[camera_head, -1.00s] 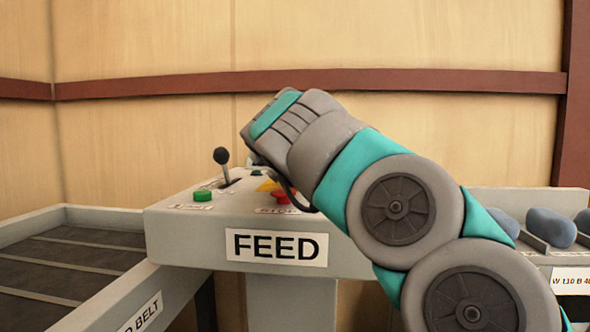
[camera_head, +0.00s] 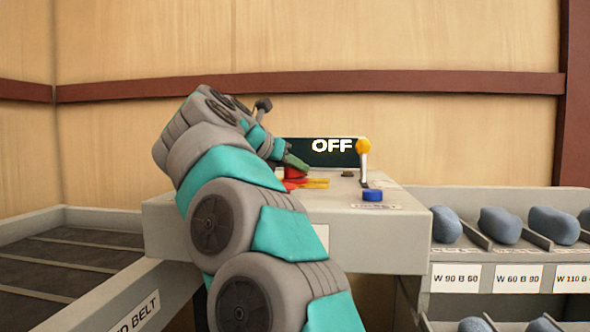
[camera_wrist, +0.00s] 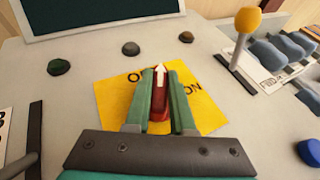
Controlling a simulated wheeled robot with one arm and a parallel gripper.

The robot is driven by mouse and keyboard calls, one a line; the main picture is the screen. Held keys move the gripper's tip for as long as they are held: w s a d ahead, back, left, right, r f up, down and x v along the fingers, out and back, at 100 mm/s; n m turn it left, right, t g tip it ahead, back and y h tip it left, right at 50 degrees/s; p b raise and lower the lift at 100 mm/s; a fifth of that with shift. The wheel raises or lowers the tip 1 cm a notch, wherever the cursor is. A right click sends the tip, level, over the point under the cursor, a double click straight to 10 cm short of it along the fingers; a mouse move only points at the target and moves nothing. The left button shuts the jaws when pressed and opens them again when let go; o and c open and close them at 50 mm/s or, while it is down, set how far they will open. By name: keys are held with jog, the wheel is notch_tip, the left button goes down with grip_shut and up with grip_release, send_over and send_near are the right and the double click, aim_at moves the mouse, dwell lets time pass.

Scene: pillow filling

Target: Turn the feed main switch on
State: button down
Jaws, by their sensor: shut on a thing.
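The feed main switch is a red rotary handle (camera_wrist: 160,100) with a white arrow, on a yellow plate (camera_wrist: 206,108) in the wrist view. The arrow points away from me, between the partly covered lettering at left and "ON" at right. My gripper (camera_wrist: 160,88) has its green fingers on both sides of the handle and is shut on it. In the head view my gripper (camera_head: 292,162) comes down on the red handle (camera_head: 295,174) from the upper left. The display (camera_head: 320,152) behind it reads "OFF".
On the console top (camera_head: 408,205), a yellow-knobbed lever (camera_head: 364,147) and a blue button (camera_head: 372,195) stand right of the switch. Small round lamps (camera_wrist: 131,48) line the back.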

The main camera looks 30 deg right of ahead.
jog(key=shift+w+r+m+g+h+p, duration=0.1)
jog(key=shift+m+g+h+p, duration=0.6)
jog(key=shift+m+g+p, duration=0.75)
jog(key=shift+m+g, duration=0.25)
jog(key=shift+g, duration=0.2)
jog(key=shift+m+g+p, duration=0.9)
jog(key=shift+g+p, duration=0.1)
jog(key=shift+p, duration=0.35)
jog(key=c, duration=0.8)
grip_release()
jog(key=shift+o, duration=0.2)
